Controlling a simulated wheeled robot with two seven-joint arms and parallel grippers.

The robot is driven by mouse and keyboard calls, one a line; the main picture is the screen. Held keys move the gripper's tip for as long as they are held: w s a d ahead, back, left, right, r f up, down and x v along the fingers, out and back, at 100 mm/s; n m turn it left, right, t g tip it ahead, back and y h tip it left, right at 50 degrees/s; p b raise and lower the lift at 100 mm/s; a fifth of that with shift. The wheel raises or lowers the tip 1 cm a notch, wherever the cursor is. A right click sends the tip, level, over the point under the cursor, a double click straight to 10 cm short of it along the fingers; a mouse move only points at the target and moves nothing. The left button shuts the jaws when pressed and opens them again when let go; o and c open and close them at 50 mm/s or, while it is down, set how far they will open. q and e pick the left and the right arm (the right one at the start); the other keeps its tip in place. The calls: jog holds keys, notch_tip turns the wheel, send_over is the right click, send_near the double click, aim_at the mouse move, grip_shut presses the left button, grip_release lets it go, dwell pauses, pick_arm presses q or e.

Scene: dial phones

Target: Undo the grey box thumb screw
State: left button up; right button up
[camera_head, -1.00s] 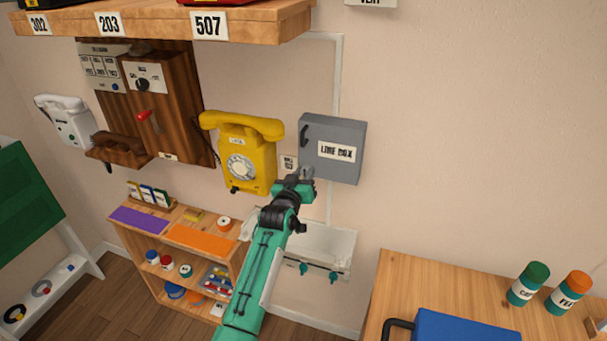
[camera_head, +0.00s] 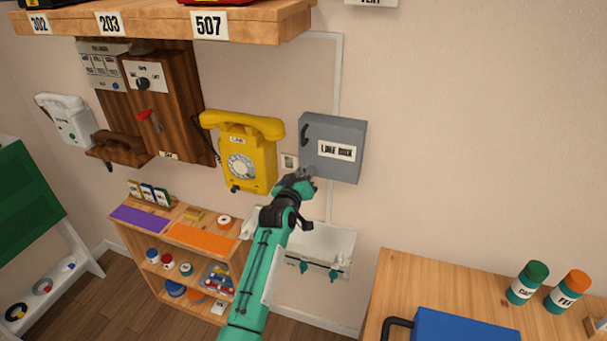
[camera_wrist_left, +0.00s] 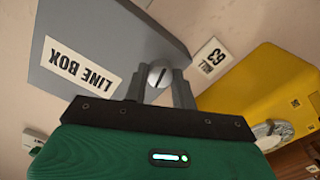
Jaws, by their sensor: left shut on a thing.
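The grey box (camera_head: 340,132), labelled LINE BOX, hangs on the wall right of the yellow phone. It also shows upside down in the left wrist view (camera_wrist_left: 110,30). The thumb screw (camera_wrist_left: 157,75) is a round, pale metal head with a dark slot at the box's edge. My left gripper (camera_head: 307,173) is at the box's lower left corner. In the left wrist view its two fingers (camera_wrist_left: 160,82) are closed around the screw. In the head view the screw is too small and covered to make out. My right gripper is not in view.
The yellow dial phone (camera_head: 242,152) hangs close left of my gripper, with a small wall label (camera_head: 289,161) between it and the box. A white wall tray (camera_head: 320,245) is below. A wooden shelf (camera_head: 160,25) juts out above. The wall to the right is bare.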

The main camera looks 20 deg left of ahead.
pick_arm(q)
jog(key=o, duration=1)
jog(key=shift+s+a+b, duration=0.2)
jog(key=shift+s+b, duration=1.7)
jog(key=shift+s, duration=5)
jog(key=shift+f, duration=0.1)
